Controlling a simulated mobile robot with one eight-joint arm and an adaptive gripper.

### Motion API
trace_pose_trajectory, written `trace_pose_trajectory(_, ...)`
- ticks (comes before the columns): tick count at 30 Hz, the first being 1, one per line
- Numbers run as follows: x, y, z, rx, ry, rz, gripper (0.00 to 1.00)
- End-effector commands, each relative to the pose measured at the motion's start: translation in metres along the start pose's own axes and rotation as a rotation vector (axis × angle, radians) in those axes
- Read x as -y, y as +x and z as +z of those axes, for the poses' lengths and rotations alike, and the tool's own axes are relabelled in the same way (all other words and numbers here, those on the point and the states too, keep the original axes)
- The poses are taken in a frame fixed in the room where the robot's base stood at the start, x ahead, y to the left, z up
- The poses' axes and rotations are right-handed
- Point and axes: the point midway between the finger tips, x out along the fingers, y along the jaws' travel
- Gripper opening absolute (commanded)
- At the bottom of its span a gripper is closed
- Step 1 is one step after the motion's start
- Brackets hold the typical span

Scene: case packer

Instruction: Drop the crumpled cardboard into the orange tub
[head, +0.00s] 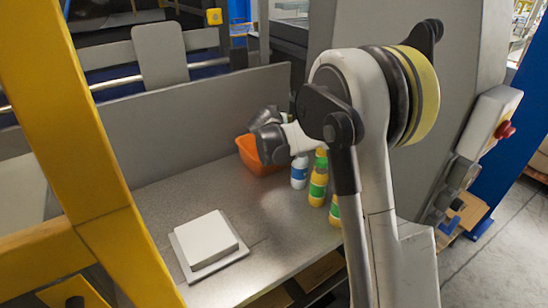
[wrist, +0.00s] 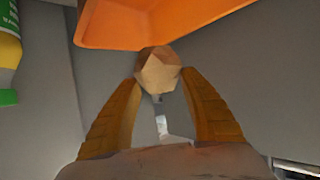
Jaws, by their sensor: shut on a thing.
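The crumpled cardboard (wrist: 158,71) is a small tan faceted lump in the wrist view. My gripper (wrist: 158,82) is shut on it, with one yellow-brown finger on each side. The orange tub (wrist: 150,40) fills the top of the wrist view, and the cardboard overlaps its near edge there. In the head view the tub (head: 257,161) stands at the back of the metal bench, partly hidden by my arm's end. The cardboard is hidden in the head view. I cannot tell whether it is over the tub's opening or beside it.
A white bottle with a blue label (head: 299,173) and yellow-green bottles (head: 318,184) stand right of the tub. A yellow bottle (wrist: 8,50) shows at the wrist view's left edge. A white block on a plate (head: 207,240) lies at the bench's front left. A grey panel (head: 200,122) rises behind.

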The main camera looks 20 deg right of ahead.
Motion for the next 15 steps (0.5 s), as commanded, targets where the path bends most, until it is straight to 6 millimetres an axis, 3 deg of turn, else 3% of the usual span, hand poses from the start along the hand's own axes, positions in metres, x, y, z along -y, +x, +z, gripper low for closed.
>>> trace_pose_trajectory(9, -0.0001, 0.0027, 0.0061, 0.000, 0.000, 0.000, 0.30)
trace_pose_trajectory(10, -0.0001, 0.0027, 0.0061, 0.000, 0.000, 0.000, 0.54)
trace_pose_trajectory(12, -0.0001, 0.0027, 0.0060, 0.000, 0.000, 0.000, 0.74)
trace_pose_trajectory(15, -0.0001, 0.0026, 0.0060, 0.000, 0.000, 0.000, 0.74)
